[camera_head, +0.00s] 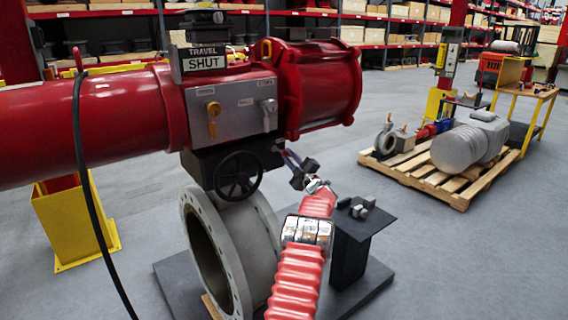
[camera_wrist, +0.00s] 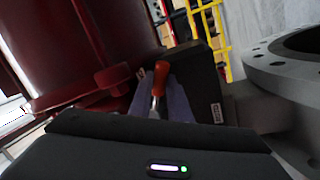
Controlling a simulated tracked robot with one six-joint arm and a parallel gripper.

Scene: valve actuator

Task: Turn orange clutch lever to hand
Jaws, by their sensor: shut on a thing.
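The orange clutch lever (camera_wrist: 161,70) shows in the wrist view, with its orange grip upright at the centre. My gripper (camera_wrist: 160,103) has its two bluish-grey fingers on either side of the lever's stem and is shut on it. The orange grip stands out above the fingers. In the head view my gripper (camera_head: 288,158) reaches up to the right side of the actuator's dark gearbox, right of the black handwheel (camera_head: 238,176). I cannot make out the lever in that view.
The red actuator (camera_head: 100,115) bears a "TRAVEL SHUT" indicator (camera_head: 203,62) and a grey key panel (camera_head: 235,108). Below is the grey valve flange (camera_head: 200,250). A dark pedestal (camera_head: 350,250) stands right of my arm. A loaded pallet (camera_head: 450,190) is farther right, with open floor between.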

